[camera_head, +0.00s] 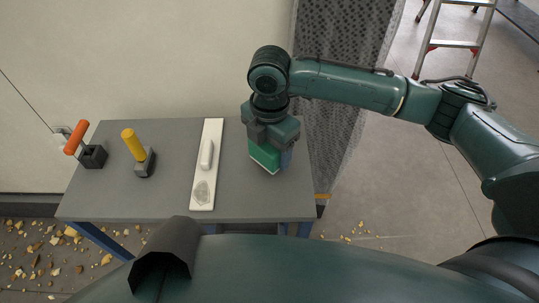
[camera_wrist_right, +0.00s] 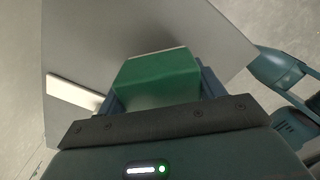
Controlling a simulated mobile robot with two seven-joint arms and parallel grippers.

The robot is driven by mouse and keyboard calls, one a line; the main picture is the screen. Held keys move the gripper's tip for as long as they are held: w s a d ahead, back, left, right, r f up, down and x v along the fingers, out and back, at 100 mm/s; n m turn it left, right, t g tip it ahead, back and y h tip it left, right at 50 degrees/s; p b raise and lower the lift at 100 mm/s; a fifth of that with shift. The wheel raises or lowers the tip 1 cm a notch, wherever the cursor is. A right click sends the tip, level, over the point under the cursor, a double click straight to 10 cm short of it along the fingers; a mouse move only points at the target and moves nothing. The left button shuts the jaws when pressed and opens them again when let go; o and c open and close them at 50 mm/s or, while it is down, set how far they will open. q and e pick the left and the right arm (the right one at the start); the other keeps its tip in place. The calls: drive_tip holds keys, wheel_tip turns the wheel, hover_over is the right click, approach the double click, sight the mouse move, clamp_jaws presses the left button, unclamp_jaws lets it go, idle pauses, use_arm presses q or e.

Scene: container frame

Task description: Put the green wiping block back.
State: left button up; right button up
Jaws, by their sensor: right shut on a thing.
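The green wiping block (camera_head: 264,155) is between the fingers of my right gripper (camera_head: 285,158), at the right end of the grey table. It also shows in the right wrist view (camera_wrist_right: 157,80) as a green block with a pale far edge, with the blue fingers on both sides of it. The right gripper is shut on it. The block is at or close above the tabletop; I cannot tell if it touches. My left gripper is not in view.
A white board (camera_head: 202,190) with a pale handled piece (camera_head: 207,155) and a clear patch lies left of the block. A yellow-handled tool (camera_head: 134,146) and an orange-handled tool (camera_head: 76,138) stand further left on the table (camera_head: 172,127). Bare tabletop lies between board and block.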

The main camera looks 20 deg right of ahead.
wheel_tip(320, 180, down, 3)
drive_tip(key=shift+r, duration=0.15)
drive_tip(key=o, duration=1)
drive_tip(key=shift+o, duration=0.2)
wheel_tip(320, 180, up, 11)
drive_tip(key=shift+w+r+p, duration=0.1)
drive_tip(key=shift+p, duration=0.4)
drive_tip(key=shift+r, duration=0.45)
